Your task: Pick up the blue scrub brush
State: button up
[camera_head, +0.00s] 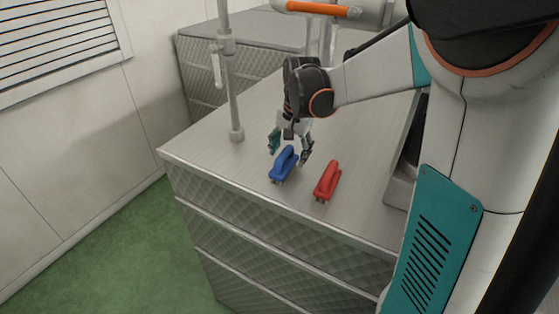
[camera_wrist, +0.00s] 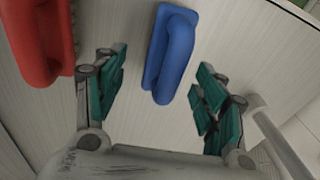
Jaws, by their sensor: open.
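The blue scrub brush (camera_head: 284,163) lies on the pale worktop (camera_head: 246,171) near its front edge, handle up. In the wrist view the blue scrub brush (camera_wrist: 170,52) sits ahead of and between my open fingers, its near end close to the gap. My gripper (camera_head: 291,148) is open and empty just behind the brush, pointing down; in the wrist view my gripper (camera_wrist: 160,98) shows both teal-padded fingers apart from the brush. I cannot tell the exact height of the fingertips above the worktop.
A red brush (camera_head: 327,181) lies close to the right of the blue one; it shows at the left in the wrist view (camera_wrist: 42,40). A grey post (camera_head: 233,95) rises from the worktop at the left. The worktop between post and brushes is clear.

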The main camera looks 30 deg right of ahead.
aim_at(285, 163)
jog(key=shift+w+a+f, duration=0.1)
jog(key=shift+a+f, duration=0.05)
jog(key=shift+f, duration=0.6)
jog(key=shift+w+a+f+p, duration=0.1)
jog(key=shift+w+f+p, duration=0.1)
jog(key=shift+f, duration=0.55)
jog(key=shift+w+f+p, duration=0.15)
jog(key=shift+f, duration=0.6)
jog(key=shift+w+a+f+p, duration=0.1)
jog(key=shift+w+f+p, duration=0.1)
jog(key=shift+f, duration=0.55)
jog(key=c, duration=1.2)
